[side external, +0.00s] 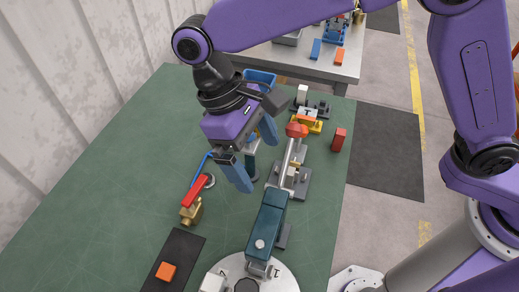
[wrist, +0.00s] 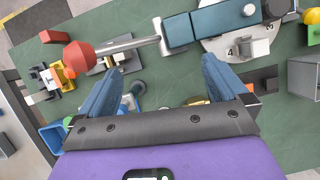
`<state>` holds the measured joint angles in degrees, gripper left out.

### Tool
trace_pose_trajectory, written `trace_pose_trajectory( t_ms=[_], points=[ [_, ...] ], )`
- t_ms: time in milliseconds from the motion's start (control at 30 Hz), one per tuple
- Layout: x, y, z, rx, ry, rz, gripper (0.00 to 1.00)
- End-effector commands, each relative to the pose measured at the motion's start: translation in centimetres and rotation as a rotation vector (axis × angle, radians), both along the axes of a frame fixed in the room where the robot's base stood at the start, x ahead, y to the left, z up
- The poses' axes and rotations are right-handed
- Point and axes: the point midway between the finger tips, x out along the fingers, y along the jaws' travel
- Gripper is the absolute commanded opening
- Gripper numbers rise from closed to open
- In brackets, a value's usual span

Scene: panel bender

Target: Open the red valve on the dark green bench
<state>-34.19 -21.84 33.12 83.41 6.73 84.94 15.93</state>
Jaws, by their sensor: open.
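The red valve has a brass body (side external: 190,212) and a red lever handle (side external: 195,190) slanting up to the right; it stands on the dark green bench (side external: 110,195). My gripper (side external: 252,160) is open and empty, to the right of the valve and above the bench, apart from the handle. In the wrist view my gripper (wrist: 162,72) has its two blue fingers spread. A brass piece (wrist: 197,101) peeks out beside the right finger there, perhaps the valve; the red handle cannot be made out in that view.
A blue lever (side external: 198,170) is close to the red handle. An orange cube (side external: 166,271) lies on a black mat (side external: 190,246). The bench's left side is clear.

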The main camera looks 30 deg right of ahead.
Motion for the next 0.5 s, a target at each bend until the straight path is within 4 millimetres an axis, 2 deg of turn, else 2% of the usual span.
trace_pose_trajectory(
  t_ms=[433, 500],
  points=[
    [-0.46, -0.57, 0.29, 0.000, 0.000, 0.000, 1.00],
    [-0.45, -0.56, 0.29, 0.002, 0.000, 0.004, 0.77]
  ],
)
